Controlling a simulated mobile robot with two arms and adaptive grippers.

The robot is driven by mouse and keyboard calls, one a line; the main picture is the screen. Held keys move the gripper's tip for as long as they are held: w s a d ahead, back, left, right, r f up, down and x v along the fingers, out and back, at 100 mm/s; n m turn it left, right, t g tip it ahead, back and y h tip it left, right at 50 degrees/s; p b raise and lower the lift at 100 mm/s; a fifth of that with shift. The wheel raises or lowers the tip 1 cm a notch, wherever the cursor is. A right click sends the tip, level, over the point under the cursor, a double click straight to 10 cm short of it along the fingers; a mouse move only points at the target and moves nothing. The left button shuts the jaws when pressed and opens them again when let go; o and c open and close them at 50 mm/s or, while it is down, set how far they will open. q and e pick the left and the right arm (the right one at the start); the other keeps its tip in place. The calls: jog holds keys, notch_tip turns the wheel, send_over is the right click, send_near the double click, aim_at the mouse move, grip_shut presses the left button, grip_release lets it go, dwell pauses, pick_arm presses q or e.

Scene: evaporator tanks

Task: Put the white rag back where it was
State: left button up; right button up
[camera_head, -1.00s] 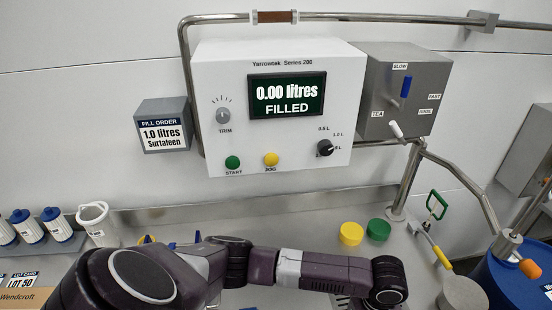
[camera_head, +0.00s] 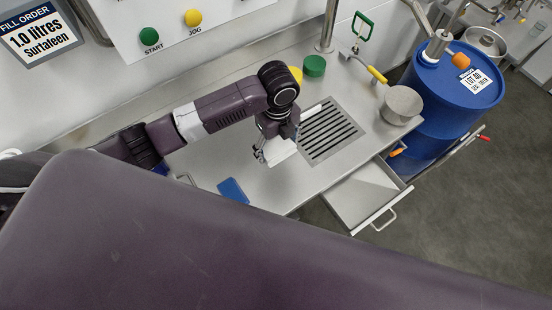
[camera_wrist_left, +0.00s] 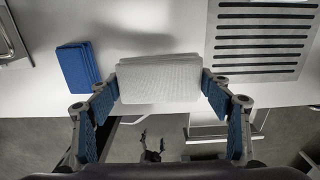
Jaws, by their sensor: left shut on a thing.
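The white rag (camera_head: 282,150) is a folded, flat pad held over the steel counter, left of the slotted drain. My left gripper (camera_head: 268,147) is shut on it. In the left wrist view the rag (camera_wrist_left: 160,78) spans the space between the two blue-padded fingers of the gripper (camera_wrist_left: 160,88). A shadow on the counter lies beyond the rag; I cannot tell how high it is held. A blue folded cloth (camera_head: 232,190) lies near the counter's front edge; it also shows left of the rag in the left wrist view (camera_wrist_left: 77,66).
The slotted drain (camera_head: 328,132) is right of the rag. An open, empty-looking drawer (camera_head: 363,195) juts out from the counter front. A steel bowl (camera_head: 402,104), yellow-handled tool (camera_head: 376,74) and green lid (camera_head: 314,66) stand farther back. A blue drum (camera_head: 452,88) is at the right.

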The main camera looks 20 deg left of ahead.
aim_at(277, 167)
pick_arm(q)
notch_tip(277, 167, down, 10)
jog(key=shift+r, duration=0.2)
jog(key=shift+f, duration=0.1)
jog(key=o, duration=1.1)
notch_tip(277, 167, up, 12)
jog(key=shift+r, duration=0.15)
